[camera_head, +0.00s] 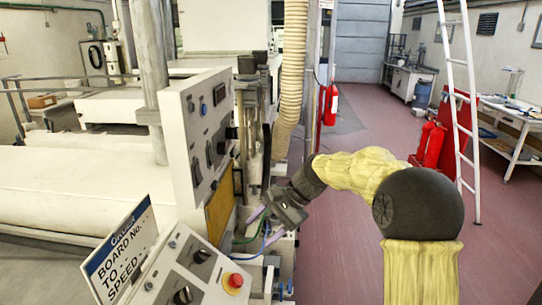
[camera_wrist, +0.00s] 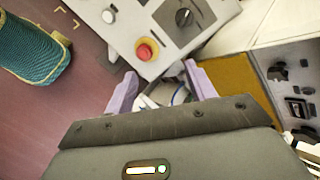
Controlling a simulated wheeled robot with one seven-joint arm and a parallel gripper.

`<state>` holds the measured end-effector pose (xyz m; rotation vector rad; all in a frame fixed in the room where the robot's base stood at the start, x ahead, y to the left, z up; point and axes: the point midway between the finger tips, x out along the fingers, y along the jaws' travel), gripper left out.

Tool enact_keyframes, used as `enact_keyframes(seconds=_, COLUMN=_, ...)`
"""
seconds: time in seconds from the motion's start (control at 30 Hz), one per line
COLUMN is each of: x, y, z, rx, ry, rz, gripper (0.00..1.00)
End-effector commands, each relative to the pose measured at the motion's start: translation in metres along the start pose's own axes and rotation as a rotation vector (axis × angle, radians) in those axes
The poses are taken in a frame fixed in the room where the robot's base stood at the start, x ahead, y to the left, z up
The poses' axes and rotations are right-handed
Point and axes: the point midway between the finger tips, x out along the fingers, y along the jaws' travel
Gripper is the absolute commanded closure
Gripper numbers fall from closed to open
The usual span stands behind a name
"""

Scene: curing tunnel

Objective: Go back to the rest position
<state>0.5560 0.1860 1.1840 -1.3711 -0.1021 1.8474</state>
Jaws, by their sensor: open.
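My gripper (camera_head: 262,228) is at the end of my yellow-covered arm, beside the machine's control side in the head view. In the wrist view its two purple fingers (camera_wrist: 161,85) are spread apart with nothing held between them. The red emergency button (camera_head: 235,281) sits on a tilted grey control panel (camera_head: 205,268) just below and in front of the gripper. The button also shows in the wrist view (camera_wrist: 146,50), beyond the fingertips and not touched.
An upright panel (camera_head: 207,125) with knobs and switches stands left of the gripper. A sign (camera_head: 120,250) stands at the lower left. A white ladder (camera_head: 462,110) and red fire extinguishers (camera_head: 432,145) are at the right.

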Motion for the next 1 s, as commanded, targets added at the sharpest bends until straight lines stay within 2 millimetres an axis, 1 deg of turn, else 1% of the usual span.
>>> enact_keyframes(seconds=0.03, x=0.002, y=0.018, z=0.001, rx=-0.018, ry=0.046, rz=0.039, gripper=0.45)
enact_keyframes(seconds=0.17, x=0.004, y=0.067, z=-0.001, rx=-0.085, ry=0.17, rz=0.143, gripper=0.45)
enact_keyframes(seconds=0.2, x=0.004, y=0.083, z=0.0, rx=-0.11, ry=0.204, rz=0.176, gripper=0.45)
enact_keyframes(seconds=0.37, x=-0.002, y=0.145, z=0.005, rx=-0.22, ry=0.323, rz=0.304, gripper=0.45)
enact_keyframes(seconds=0.4, x=-0.004, y=0.16, z=0.007, rx=-0.251, ry=0.348, rz=0.336, gripper=0.45)
enact_keyframes(seconds=0.47, x=-0.007, y=0.183, z=0.012, rx=-0.299, ry=0.381, rz=0.381, gripper=0.45)
enact_keyframes(seconds=0.5, x=-0.009, y=0.198, z=0.016, rx=-0.333, ry=0.402, rz=0.41, gripper=0.45)
enact_keyframes(seconds=0.57, x=-0.011, y=0.219, z=0.022, rx=-0.386, ry=0.427, rz=0.454, gripper=0.45)
enact_keyframes(seconds=0.6, x=-0.013, y=0.233, z=0.027, rx=-0.422, ry=0.444, rz=0.481, gripper=0.45)
enact_keyframes(seconds=0.7, x=-0.015, y=0.265, z=0.04, rx=-0.509, ry=0.473, rz=0.539, gripper=0.45)
enact_keyframes(seconds=0.8, x=-0.016, y=0.285, z=0.051, rx=-0.577, ry=0.487, rz=0.576, gripper=0.45)
enact_keyframes(seconds=0.83, x=-0.016, y=0.289, z=0.052, rx=-0.591, ry=0.49, rz=0.582, gripper=0.45)
enact_keyframes(seconds=0.9, x=-0.016, y=0.295, z=0.055, rx=-0.61, ry=0.493, rz=0.592, gripper=0.45)
enact_keyframes(seconds=1.0, x=-0.016, y=0.297, z=0.056, rx=-0.618, ry=0.494, rz=0.595, gripper=0.45)
